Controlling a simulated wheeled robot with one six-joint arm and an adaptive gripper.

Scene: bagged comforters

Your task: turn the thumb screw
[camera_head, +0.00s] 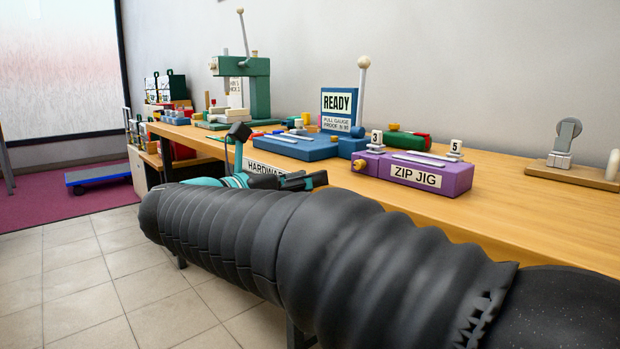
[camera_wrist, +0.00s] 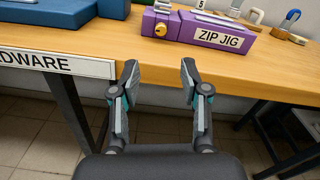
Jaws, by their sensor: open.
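The purple zip jig (camera_head: 412,172) sits near the front edge of the wooden bench. A small brass-coloured knob (camera_head: 359,165), which looks like the thumb screw, is on the jig's left end. In the wrist view the knob (camera_wrist: 160,30) shows on the left end of the jig (camera_wrist: 212,32), beyond my fingertips. My gripper (camera_wrist: 160,70) is open with nothing between its fingers. It is short of the jig, at the bench's front edge in the picture, and touches nothing that I can see. In the head view my gripper (camera_head: 308,181) is partly hidden by my arm.
The wooden bench (camera_head: 540,205) has bare top right of the jig. A green press (camera_head: 255,85) stands farther back. A HARDWARE label (camera_wrist: 50,64) is on the bench front.

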